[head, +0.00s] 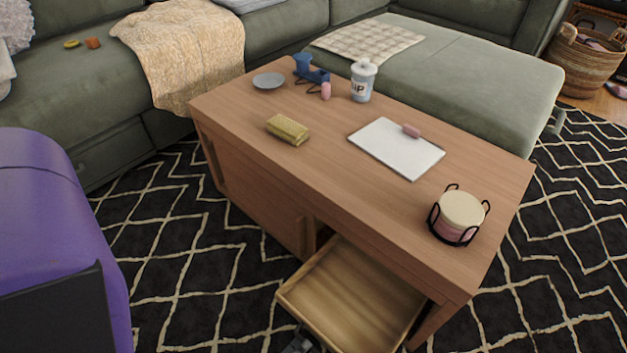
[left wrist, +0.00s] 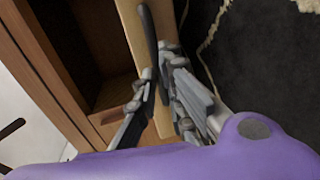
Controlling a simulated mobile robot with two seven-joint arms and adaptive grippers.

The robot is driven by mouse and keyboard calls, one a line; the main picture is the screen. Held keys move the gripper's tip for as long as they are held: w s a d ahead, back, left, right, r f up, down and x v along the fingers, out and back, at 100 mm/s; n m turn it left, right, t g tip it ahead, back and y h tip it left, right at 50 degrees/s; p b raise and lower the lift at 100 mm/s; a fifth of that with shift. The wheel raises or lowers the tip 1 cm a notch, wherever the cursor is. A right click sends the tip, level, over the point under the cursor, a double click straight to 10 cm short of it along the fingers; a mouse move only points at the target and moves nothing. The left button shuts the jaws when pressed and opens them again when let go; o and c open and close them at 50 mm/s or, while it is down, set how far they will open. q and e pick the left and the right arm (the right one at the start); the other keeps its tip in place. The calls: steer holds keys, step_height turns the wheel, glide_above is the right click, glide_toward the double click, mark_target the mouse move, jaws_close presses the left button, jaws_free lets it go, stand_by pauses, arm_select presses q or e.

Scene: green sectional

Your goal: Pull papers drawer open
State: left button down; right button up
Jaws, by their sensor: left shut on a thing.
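The wooden drawer (head: 355,295) stands pulled out from the front of the coffee table (head: 230,100), and its inside looks empty. In the left wrist view, the drawer front (left wrist: 131,28) carries a dark bar handle (left wrist: 147,32). My left gripper (left wrist: 158,78) has its fingers on either side of this handle and is shut on it. In the head view only a small part of my left gripper (head: 298,344) shows at the bottom edge, by the drawer's front corner. My right gripper is in neither view.
On the tabletop are a coaster set (head: 460,215), a white board (head: 393,155), a yellow block (head: 288,129), a cup (head: 362,80) and a grey dish (head: 268,80). A green sofa (head: 70,110) stands behind. Patterned rug (head: 185,270) is clear before the table.

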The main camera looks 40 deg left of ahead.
arm_select(q)
steer(key=shift+s+r, duration=0.1)
stand_by(0.3)
steer(key=c, duration=1.8)
jaws_free()
steer(key=shift+c, duration=0.2)
steer(key=v, duration=1.2)
steer(key=shift+s, duration=0.1)
steer(key=shift+s+d, duration=0.1)
